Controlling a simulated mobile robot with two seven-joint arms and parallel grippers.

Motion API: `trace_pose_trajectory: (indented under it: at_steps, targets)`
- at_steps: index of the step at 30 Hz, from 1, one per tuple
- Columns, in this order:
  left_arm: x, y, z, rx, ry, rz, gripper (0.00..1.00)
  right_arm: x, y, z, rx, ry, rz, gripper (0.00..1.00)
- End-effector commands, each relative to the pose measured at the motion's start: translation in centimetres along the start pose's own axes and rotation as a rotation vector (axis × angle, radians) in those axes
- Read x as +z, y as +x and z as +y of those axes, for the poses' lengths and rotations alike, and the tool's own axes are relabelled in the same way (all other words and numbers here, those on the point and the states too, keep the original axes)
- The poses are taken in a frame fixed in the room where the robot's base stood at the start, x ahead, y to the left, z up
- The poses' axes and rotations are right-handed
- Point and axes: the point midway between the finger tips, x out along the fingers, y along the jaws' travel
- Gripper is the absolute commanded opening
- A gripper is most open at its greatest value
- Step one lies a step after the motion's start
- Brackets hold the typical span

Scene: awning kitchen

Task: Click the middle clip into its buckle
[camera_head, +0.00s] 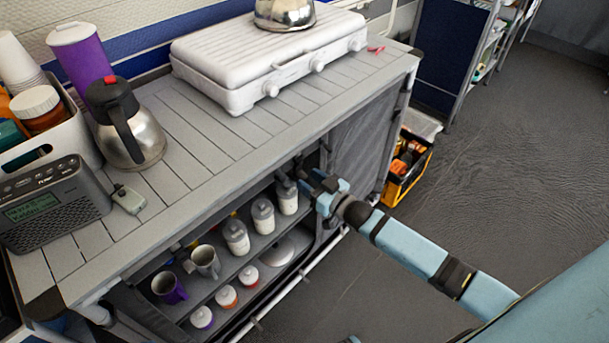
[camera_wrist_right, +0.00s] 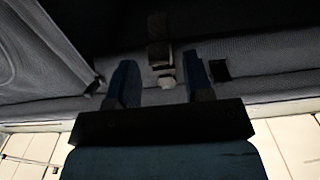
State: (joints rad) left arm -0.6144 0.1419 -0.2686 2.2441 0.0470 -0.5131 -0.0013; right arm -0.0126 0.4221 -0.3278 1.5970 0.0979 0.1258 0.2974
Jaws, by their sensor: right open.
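My right gripper (camera_head: 312,182) is at the front of the grey camp cabinet, at the edge of its dark fabric side panel. In the right wrist view the gripper (camera_wrist_right: 161,82) is open, its two blue fingers apart. A small grey clip or buckle part (camera_wrist_right: 160,54) on a dark strap (camera_wrist_right: 157,24) shows between the fingers, with a pale piece (camera_wrist_right: 167,81) just below it. I cannot tell whether these parts are joined. The fingers stand on either side and no contact shows. In the head view the gripper hides this spot.
The cabinet shelves (camera_head: 222,284) hold mugs and several lidded jars. A white stove (camera_head: 262,62), a steel jug (camera_head: 130,135) and a radio (camera_head: 50,205) stand on the top. An orange-black crate (camera_head: 407,172) sits beside the cabinet. The floor at right is clear.

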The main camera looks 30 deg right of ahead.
Motion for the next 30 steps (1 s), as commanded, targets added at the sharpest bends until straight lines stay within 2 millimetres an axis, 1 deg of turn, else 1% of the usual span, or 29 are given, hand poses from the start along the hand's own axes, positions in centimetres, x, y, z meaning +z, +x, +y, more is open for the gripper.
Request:
trace_pose_trajectory:
  at_steps: [1, 6, 9, 13, 16, 19, 30]
  targets:
    - [-0.2, -0.1, 0.0, -0.002, 0.001, -0.004, 0.0, -0.1, -1.3, 0.0, 0.001, 0.001, -0.003, 0.47]
    - [-0.1, -0.2, -0.2, -0.008, 0.007, -0.017, 0.0, -0.1, -5.4, 0.0, 0.001, 0.001, -0.003, 0.47]
    - [-0.1, -0.2, -0.3, -0.012, 0.009, -0.022, 0.0, -0.1, -7.5, 0.0, 0.001, 0.0, -0.003, 0.47]
    - [0.2, -0.2, -0.4, -0.016, 0.011, -0.031, 0.0, -0.1, -9.6, 0.0, 0.001, -0.001, -0.002, 0.47]
    - [0.4, -0.1, -0.5, -0.018, 0.012, -0.037, 0.0, -0.1, -10.6, 0.1, 0.001, -0.001, -0.001, 0.47]
    - [0.4, -0.1, -0.5, -0.018, 0.012, -0.038, 0.0, -0.1, -11.1, 0.1, 0.001, -0.001, 0.001, 0.47]
    - [0.2, -0.2, -0.4, -0.016, 0.011, -0.033, 0.0, -0.1, -11.2, 0.1, 0.001, -0.001, 0.001, 0.47]
